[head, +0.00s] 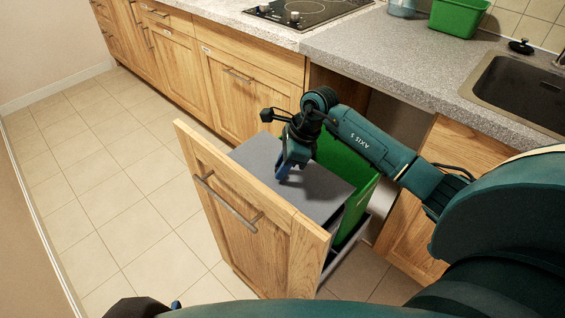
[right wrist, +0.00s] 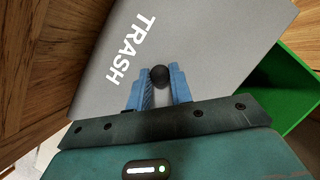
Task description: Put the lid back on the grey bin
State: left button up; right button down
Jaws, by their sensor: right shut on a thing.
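The grey lid (head: 322,195) lies flat across the pull-out cabinet, covering the place of the grey bin, whose body is mostly hidden. In the right wrist view the lid (right wrist: 205,35) bears the word TRASH and a round black knob (right wrist: 160,76). My right gripper (head: 283,175) is over the lid, its blue fingers shut on the knob; they also show in the wrist view (right wrist: 159,90). I cannot tell whether the lid is fully seated on the bin. A small part of my left gripper (head: 175,304) shows at the bottom edge; its jaws are unclear.
An open green bin (head: 357,190) stands beside the lid inside the pulled-out cabinet. The wooden cabinet front (head: 245,220) has a metal handle. The counter (head: 400,60) carries another green container (head: 458,17), a hob and a sink. The tiled floor (head: 110,190) at left is clear.

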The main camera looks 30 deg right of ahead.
aim_at(286, 176)
jog(key=shift+f+b, duration=0.4)
jog(key=shift+f, duration=0.45)
notch_tip(286, 176, down, 3)
jog(key=shift+r+b, duration=0.15)
jog(key=shift+b, duration=0.85)
jog(key=shift+f+b, duration=0.45)
jog(key=shift+f, duration=0.25)
pick_arm(q)
jog(key=shift+s+a+r+t, duration=0.25)
jog(key=shift+a+r+t, duration=0.1)
jog(key=shift+a, duration=0.1)
jog(key=shift+s+a+r+t, duration=0.2)
jog(key=shift+a+r+t, duration=0.15)
jog(key=shift+a, duration=0.1)
jog(key=shift+s+f, duration=0.1)
jog(key=shift+w, duration=0.2)
jog(key=shift+s+f+b, duration=0.15)
jog(key=shift+f+b, duration=0.3)
jog(key=shift+b, duration=0.1)
pick_arm(e)
jog(key=shift+f, duration=0.15)
